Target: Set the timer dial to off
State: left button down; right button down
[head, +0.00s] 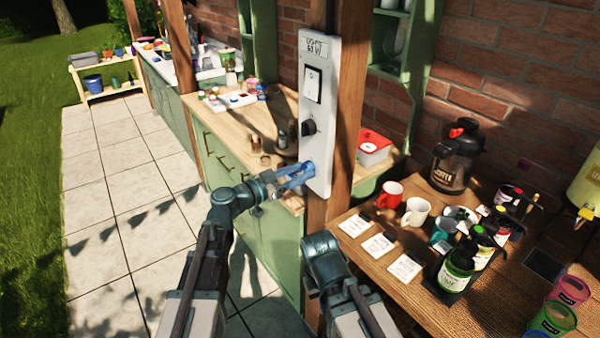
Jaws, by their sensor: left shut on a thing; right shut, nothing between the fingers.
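A white control panel (322,80) is fixed upright on the wooden post. It carries a label at the top, a rocker switch (313,85) and a black knob (308,127) below that. My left gripper (304,173) reaches the lower part of the panel, below the black knob. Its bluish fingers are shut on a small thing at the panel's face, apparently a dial. The fingers hide most of it, so its pointer and setting cannot be read. My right gripper (322,245) is low in front of the post, shut and empty, with its fingertips hidden.
A wooden table (375,270) at the right holds mugs (416,211), white cards, bottles and a coffee flask (456,157). A green cabinet with a wooden counter (228,125) stands behind the post. Paved floor (115,200) is clear at the left.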

pick_arm(q)
jog(key=shift+n, duration=0.3)
jog(key=n, duration=0.5)
jog(key=shift+n, duration=0.3)
jog(key=n, duration=0.5)
jog(key=shift+s+n, duration=0.1)
jog(key=shift+n, duration=0.2)
jog(key=shift+c, duration=1.6)
grip_release()
jog(key=v, duration=1.3)
jog(key=shift+s+a, duration=0.25)
jog(key=shift+a, duration=0.05)
